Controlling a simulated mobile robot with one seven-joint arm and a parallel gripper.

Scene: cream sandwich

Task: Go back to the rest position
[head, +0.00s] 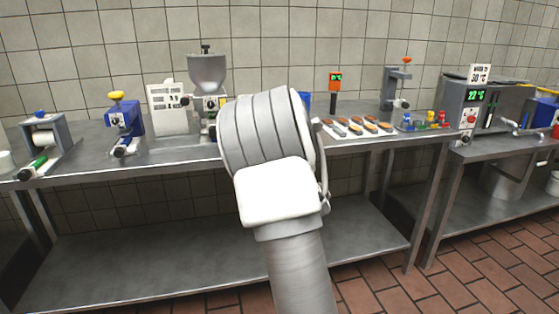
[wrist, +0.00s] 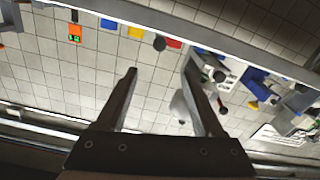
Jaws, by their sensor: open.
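My gripper (wrist: 160,68) shows in the wrist view with its two dark fingers spread apart. Nothing is between them. In the head view my raised arm fills the middle and hides the gripper and part of the bench behind. The long steel bench (head: 180,150) runs along the tiled wall. A white tray (head: 336,136) with several brown biscuit-like pieces lies on it, right of my arm.
A roll holder (head: 42,133), a blue press (head: 127,122) and a hopper machine (head: 207,75) stand left of my arm. A stand with an orange knob (head: 397,80) and a grey machine (head: 470,102) stand right. The lower shelf (head: 130,265) looks bare.

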